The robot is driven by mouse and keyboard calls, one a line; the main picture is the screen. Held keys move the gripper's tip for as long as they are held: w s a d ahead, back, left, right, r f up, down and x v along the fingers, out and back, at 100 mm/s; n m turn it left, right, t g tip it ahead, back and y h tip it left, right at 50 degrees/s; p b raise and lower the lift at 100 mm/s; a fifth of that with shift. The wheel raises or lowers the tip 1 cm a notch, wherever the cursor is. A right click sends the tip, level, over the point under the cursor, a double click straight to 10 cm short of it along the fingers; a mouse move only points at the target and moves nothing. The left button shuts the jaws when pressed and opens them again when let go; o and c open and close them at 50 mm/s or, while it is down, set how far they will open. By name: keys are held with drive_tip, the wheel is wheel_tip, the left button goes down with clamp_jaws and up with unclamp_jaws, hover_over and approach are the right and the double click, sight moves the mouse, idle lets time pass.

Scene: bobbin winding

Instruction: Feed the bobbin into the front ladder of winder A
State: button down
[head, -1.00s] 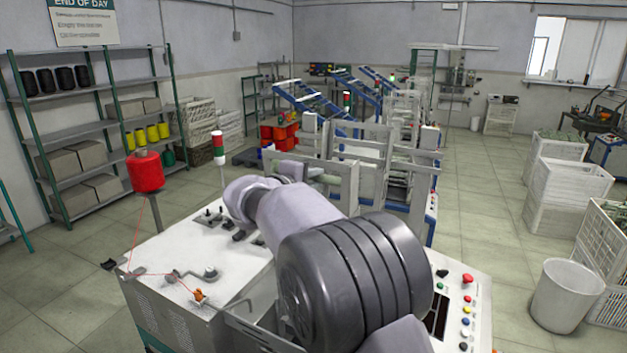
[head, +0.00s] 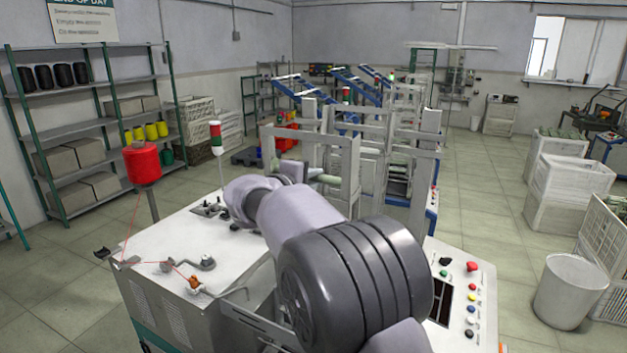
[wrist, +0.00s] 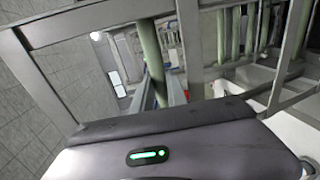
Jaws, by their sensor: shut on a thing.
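I cannot tell whether the bobbin touches the frame.
More green rods (wrist: 222,38) stand behind the frame bars in the wrist view. The winder carries a red yarn package (head: 142,165) with thread, a signal lamp (head: 216,138) and a button panel (head: 470,298). A white bin (head: 568,292) stands right; floor between is clear.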

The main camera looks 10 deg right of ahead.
wheel_tip(320, 180, down, 4)
drive_tip(key=b, duration=0.4)
drive_tip(key=shift+w+f+b, duration=0.15)
drive_tip(key=shift+f+b, duration=0.05)
drive_tip(key=shift+b, duration=0.1)
drive_tip(key=c, duration=0.9)
unclamp_jaws()
drive_tip(key=s+a+r, duration=0.1)
drive_tip(key=s+r, duration=0.1)
drive_tip(key=s+a+r+p, duration=0.1)
drive_tip(key=a+r, duration=0.1)
drive_tip(key=s+a+r, duration=0.1)
drive_tip(key=s+r, duration=0.1)
drive_tip(key=shift+s+a+r, duration=0.2)
drive_tip(key=shift+s, duration=0.1)
